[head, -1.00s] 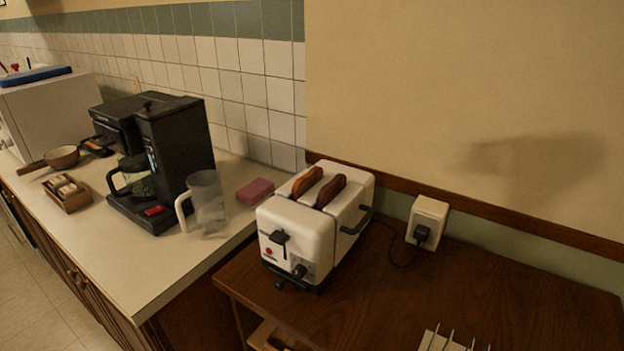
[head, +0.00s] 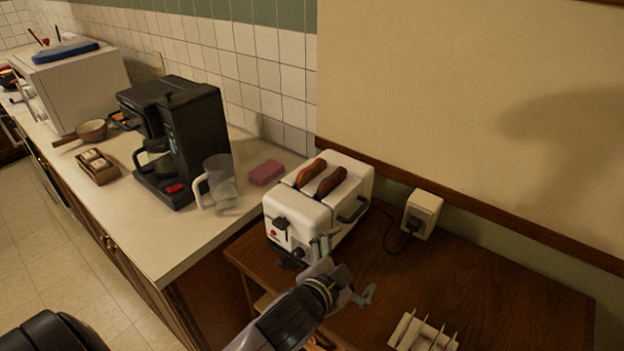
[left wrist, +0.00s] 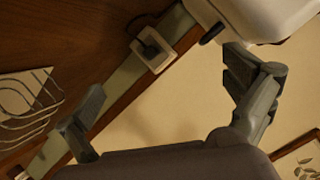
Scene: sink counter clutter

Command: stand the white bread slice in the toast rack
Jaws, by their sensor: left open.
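Two browned slices stand in the slots of the white toaster (head: 300,215): a left slice (head: 311,172) and a right slice (head: 330,182). I cannot tell which of them, if either, is the white bread slice. The toast rack (head: 404,331), a pale base with several thin metal wires, stands at the front of the brown table, partly cut off by the frame. It also shows at the left of the left wrist view (left wrist: 22,88). My left gripper (head: 345,268) is open and empty, in front of the toaster and left of the rack. It also shows in the left wrist view (left wrist: 167,85).
A wall socket box (head: 423,213) with a plugged cord is right of the toaster. On the pale counter (head: 185,245) are a clear jug (head: 221,184), a pink block (head: 266,174), a coffee machine (head: 195,140) and a small box (head: 98,167). The table's right side (head: 520,295) is clear.

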